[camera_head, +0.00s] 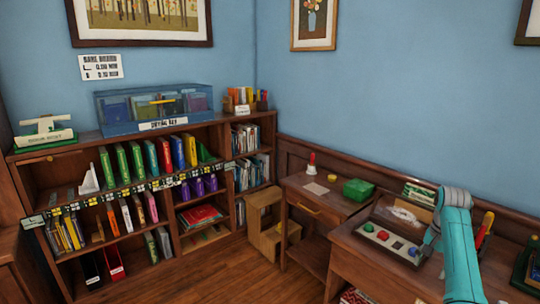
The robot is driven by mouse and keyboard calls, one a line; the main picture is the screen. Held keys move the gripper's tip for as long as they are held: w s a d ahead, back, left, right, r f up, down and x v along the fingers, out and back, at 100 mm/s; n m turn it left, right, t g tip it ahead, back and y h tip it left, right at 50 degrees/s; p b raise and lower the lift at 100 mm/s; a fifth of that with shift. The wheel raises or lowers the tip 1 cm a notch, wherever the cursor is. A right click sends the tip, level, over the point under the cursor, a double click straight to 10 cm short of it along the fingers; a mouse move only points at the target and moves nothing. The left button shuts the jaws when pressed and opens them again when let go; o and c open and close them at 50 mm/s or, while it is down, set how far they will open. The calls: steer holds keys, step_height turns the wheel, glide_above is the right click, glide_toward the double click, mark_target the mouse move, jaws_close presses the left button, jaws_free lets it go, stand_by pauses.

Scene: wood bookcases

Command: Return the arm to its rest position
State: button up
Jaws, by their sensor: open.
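My teal arm (460,250) rises at the lower right and bends at a grey-blue joint in front of the right-hand desk. My gripper (428,246) shows only as a small grey part at the left of the arm, by the right end of a tray. It is open, and I see nothing held in it. The arm hides much of the gripper and part of the desk behind it.
A side table (297,184) bears a green box (358,189) and a bell. A loaded bookcase (85,165) stands left. The floor (200,275) between is clear.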

steer(key=s+a+f+n+t, duration=0.1)
steer(key=s+a+f, duration=0.15)
steer(key=f, duration=0.65)
steer(key=s+a+f+n+t+h, duration=0.15)
steer(key=a+f, duration=0.25)
steer(key=f, duration=0.4)
steer(key=s+a+f+t, duration=0.1)
steer(key=s+a+f, duration=0.25)
steer(key=f, duration=0.55)
steer(key=s+a+f+n+t, duration=0.1)
steer(key=s+a+f+t, duration=0.1)
steer(key=s+a+f, duration=0.45)
steer(key=s+a+f+n+t, duration=0.1)
steer(key=s+a+f, duration=0.15)
steer(key=s, duration=0.65)
steer(key=s+a+r+n+t, duration=0.1)
steer(key=s+a+r+t, duration=0.2)
steer(key=s, duration=0.7)
steer(key=s+a+r+n+t, duration=0.1)
steer(key=s+a+r+n, duration=0.3)
steer(key=s, duration=0.6)
steer(key=s+a+r+t, duration=0.2)
steer(key=s+r, duration=0.6)
steer(key=r, duration=0.3)
steer(key=s+a+r+t+y, duration=0.1)
steer(key=s+a+r+t, duration=0.1)
steer(key=s+r, duration=0.5)
step_height(320, 180, up, 4)
steer(key=shift+s+f+n, duration=0.15)
steer(key=shift+s+n, duration=0.2)
